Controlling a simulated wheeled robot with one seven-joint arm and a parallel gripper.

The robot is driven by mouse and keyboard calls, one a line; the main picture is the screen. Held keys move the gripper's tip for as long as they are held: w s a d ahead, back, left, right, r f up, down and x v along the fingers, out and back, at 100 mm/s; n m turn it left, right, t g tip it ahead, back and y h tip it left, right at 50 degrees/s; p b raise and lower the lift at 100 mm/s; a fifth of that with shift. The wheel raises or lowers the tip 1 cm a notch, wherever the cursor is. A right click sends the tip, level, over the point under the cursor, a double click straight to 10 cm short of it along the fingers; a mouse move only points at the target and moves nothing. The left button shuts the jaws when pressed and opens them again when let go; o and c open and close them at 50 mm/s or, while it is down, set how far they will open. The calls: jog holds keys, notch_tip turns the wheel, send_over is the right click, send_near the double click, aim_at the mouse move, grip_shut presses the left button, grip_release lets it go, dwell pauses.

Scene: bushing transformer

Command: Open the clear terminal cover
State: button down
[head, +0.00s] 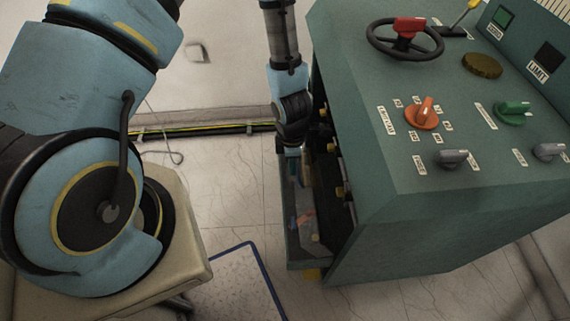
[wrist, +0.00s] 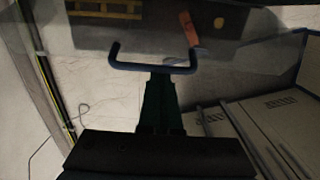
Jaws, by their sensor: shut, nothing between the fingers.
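The clear terminal cover (head: 308,235) is a see-through panel on the left side of the green cabinet (head: 400,225). In the head view it stands out from the cabinet side, with dark terminals and yellow parts (head: 340,191) showing beside it. In the wrist view the clear panel (wrist: 85,45) spans the upper picture, with a dark U-shaped handle (wrist: 152,67) on it. My gripper (wrist: 160,76) is shut and empty, its green fingertips lined up with the handle's bar. I cannot tell whether they touch it. In the head view my gripper (head: 293,152) is by the cover's upper part, fingertips partly hidden.
The cabinet top carries a black handwheel (head: 404,38), an orange knob (head: 422,114), a green knob (head: 514,112) and grey knobs. A yellow-and-black cable (head: 205,130) runs along the floor. A blue-edged floor panel (head: 235,285) lies left of the cover. The tiled floor between is clear.

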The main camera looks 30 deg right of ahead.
jog(key=shift+s+d+r+p, duration=0.25)
jog(key=shift+d+r+p, duration=0.2)
jog(key=shift+d, duration=0.2)
jog(key=shift+s+d+r+p, duration=0.25)
jog(key=shift+d+r+p, duration=0.2)
jog(key=shift+d, duration=0.15)
jog(key=shift+s+d+r+p, duration=0.15)
jog(key=shift+s+d+p, duration=0.15)
jog(key=shift+d, duration=0.35)
jog(key=shift+w, duration=0.1)
